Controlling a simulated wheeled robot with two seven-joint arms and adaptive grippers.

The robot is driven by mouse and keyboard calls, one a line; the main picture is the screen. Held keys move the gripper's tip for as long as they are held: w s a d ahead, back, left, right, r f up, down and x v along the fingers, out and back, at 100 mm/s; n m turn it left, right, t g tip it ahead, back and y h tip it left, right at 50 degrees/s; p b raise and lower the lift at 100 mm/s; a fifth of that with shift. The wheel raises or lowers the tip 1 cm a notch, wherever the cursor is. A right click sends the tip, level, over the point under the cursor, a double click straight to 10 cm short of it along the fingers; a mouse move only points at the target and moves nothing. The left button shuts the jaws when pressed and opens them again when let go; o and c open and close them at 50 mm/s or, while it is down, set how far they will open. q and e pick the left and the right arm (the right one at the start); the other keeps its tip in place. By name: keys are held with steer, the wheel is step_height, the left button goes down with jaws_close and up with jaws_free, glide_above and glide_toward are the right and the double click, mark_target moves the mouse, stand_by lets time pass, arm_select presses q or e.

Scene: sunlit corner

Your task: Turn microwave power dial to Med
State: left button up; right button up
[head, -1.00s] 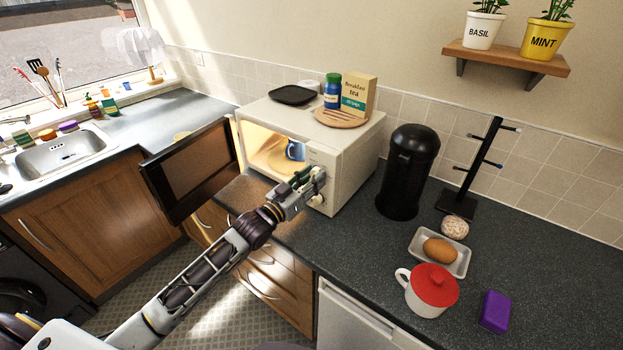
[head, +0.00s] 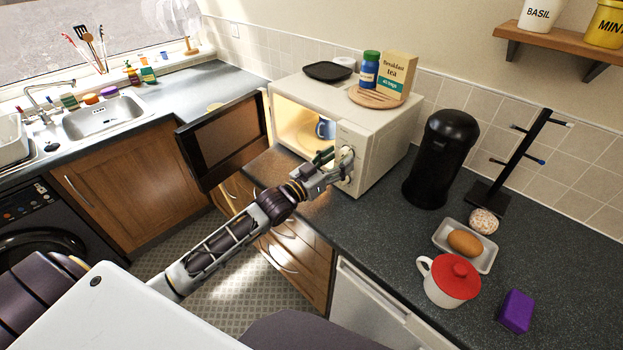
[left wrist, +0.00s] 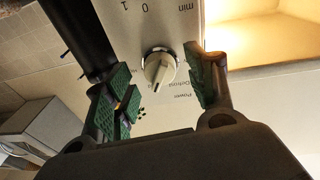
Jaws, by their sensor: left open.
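The cream microwave (head: 385,135) stands on the worktop with its dark door (head: 222,142) swung open to the left. A blue mug (head: 325,128) is inside the lit cavity. My left gripper (head: 333,163) is at the front control panel, open. In the left wrist view, a pale round dial (left wrist: 160,68) with a raised ridge sits between the spread fingers of the left gripper (left wrist: 158,85), with gaps on both sides. Upside-down print near it includes "min", "0", "1", "Defrost" and "Power". I cannot read which mark the dial points to. My right gripper is out of view.
A black bin-like canister (head: 437,160) and a mug tree (head: 515,165) stand right of the microwave. A dish with a potato (head: 465,242), a red-lidded cup (head: 450,282) and a purple block (head: 516,311) lie nearer.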

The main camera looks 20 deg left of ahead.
arm_select(q)
steer(key=v, duration=1)
steer(key=shift+s, duration=0.3)
stand_by(0.4)
steer(key=shift+a, duration=0.1)
steer(key=shift+f, duration=0.2)
stand_by(0.4)
